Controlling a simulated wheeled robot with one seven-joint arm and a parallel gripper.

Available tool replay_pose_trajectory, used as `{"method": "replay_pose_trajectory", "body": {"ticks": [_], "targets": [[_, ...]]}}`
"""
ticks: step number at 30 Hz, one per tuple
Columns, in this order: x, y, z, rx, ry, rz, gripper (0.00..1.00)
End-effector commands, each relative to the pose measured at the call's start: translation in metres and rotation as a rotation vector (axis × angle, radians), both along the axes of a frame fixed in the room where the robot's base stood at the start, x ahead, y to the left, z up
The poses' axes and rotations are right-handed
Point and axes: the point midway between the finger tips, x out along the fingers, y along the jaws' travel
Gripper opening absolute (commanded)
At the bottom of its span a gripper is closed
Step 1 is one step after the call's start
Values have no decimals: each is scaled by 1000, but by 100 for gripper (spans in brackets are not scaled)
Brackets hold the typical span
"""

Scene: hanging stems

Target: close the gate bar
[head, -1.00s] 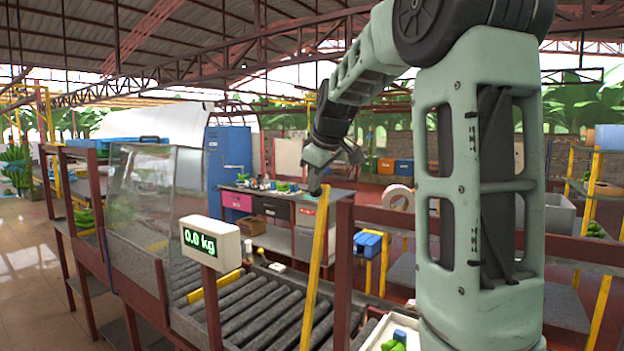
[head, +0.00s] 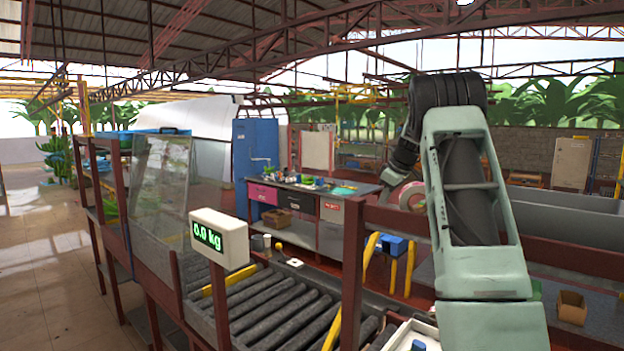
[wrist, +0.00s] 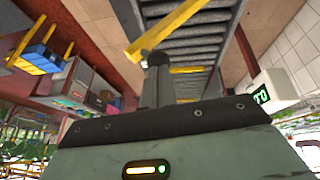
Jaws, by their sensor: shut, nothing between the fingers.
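The gate bar is a long yellow bar (head: 334,326) at the roller conveyor in the head view. It slants down toward the lower left and passes behind a dark red post. In the wrist view the bar (wrist: 178,30) runs from the top edge to an end beside my fingertips. My gripper (wrist: 156,58) is shut and empty, its dark fingers close together at the bar's end. I cannot tell whether they touch it. In the head view my arm's dark wrist hangs behind the post area, and the fingertips are not clear.
The roller conveyor (head: 270,310) lies below, with a scale display (head: 218,236) reading 0.0 kg at its near side. A dark red post (head: 352,275) and rail stand close to my arm. A workbench (head: 318,215) and blue cabinet (head: 256,165) are behind.

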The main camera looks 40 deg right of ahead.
Motion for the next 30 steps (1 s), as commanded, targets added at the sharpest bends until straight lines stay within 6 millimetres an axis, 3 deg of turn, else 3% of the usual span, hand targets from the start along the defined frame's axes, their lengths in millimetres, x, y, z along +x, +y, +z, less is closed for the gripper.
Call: {"method": "replay_pose_trajectory", "body": {"ticks": [3, 10, 23, 30], "targets": [[1, -13, -10, 0, 0, -1, 0], [2, -20, -16, 0, 0, 1, 0], [2, -20, -15, 0, 0, 1, 0], [11, -10, -1, -1, -2, 4, 0]]}}
